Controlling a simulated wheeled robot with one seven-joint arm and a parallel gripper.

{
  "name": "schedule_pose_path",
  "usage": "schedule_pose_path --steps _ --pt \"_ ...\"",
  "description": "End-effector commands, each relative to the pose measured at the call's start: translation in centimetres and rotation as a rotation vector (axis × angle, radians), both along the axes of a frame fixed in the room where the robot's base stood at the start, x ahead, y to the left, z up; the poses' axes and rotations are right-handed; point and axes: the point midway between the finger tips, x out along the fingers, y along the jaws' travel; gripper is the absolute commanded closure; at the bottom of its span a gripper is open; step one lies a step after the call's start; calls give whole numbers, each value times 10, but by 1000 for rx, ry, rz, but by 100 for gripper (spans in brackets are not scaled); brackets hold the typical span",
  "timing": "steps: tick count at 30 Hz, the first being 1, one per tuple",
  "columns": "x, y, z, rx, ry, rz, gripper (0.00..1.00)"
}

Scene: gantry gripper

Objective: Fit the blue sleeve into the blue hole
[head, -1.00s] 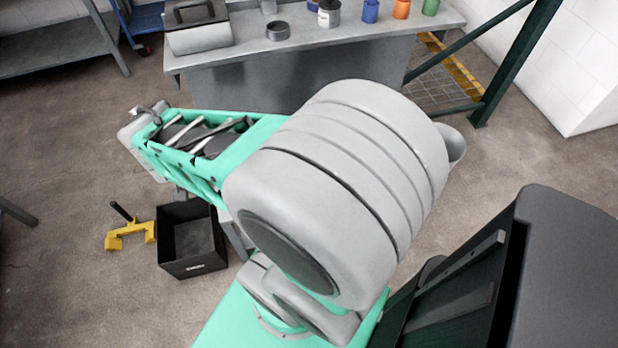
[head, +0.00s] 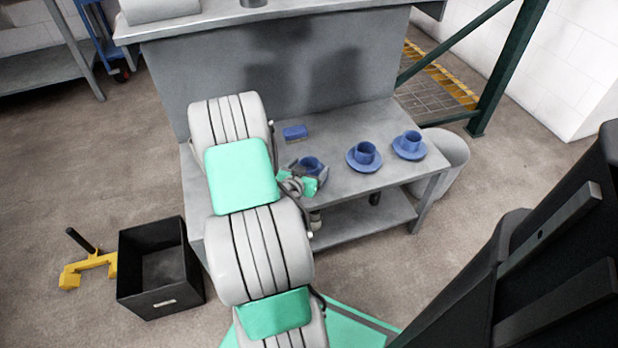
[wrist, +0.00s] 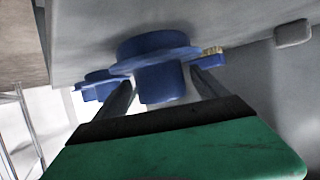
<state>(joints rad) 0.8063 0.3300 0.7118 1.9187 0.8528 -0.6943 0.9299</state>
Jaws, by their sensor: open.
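No separate blue sleeve or blue hole can be told apart; the blue pieces look like cups on saucers. The nearest blue cup (head: 310,164) stands on the low grey shelf, partly hidden by my gripper (head: 300,178). In the wrist view the picture is upside down, and that cup (wrist: 160,84) hangs from its wide saucer (wrist: 155,50) between my two dark fingers. My gripper is open, one finger on each side of the cup; whether either touches it I cannot tell. Two more blue cups, a middle one (head: 365,153) and a right one (head: 409,141), stand on saucers to the right.
A blue brush-like block (head: 295,132) lies on the shelf (head: 340,186) behind the nearest cup. The tall bench panel (head: 290,75) rises behind. A black bin (head: 160,268) and a yellow tool (head: 88,265) are on the floor at left. A pale bin (head: 448,160) stands at right.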

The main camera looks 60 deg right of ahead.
Motion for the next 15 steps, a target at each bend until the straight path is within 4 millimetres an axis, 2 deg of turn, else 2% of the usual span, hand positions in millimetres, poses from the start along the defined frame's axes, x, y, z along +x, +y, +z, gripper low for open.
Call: schedule_pose_path --steps 3,8,15 --pt "1 -8 -3 0 1 0 17" --pt "1 -7 -3 0 1 1 17" --pt "1 -7 -3 1 1 1 36"
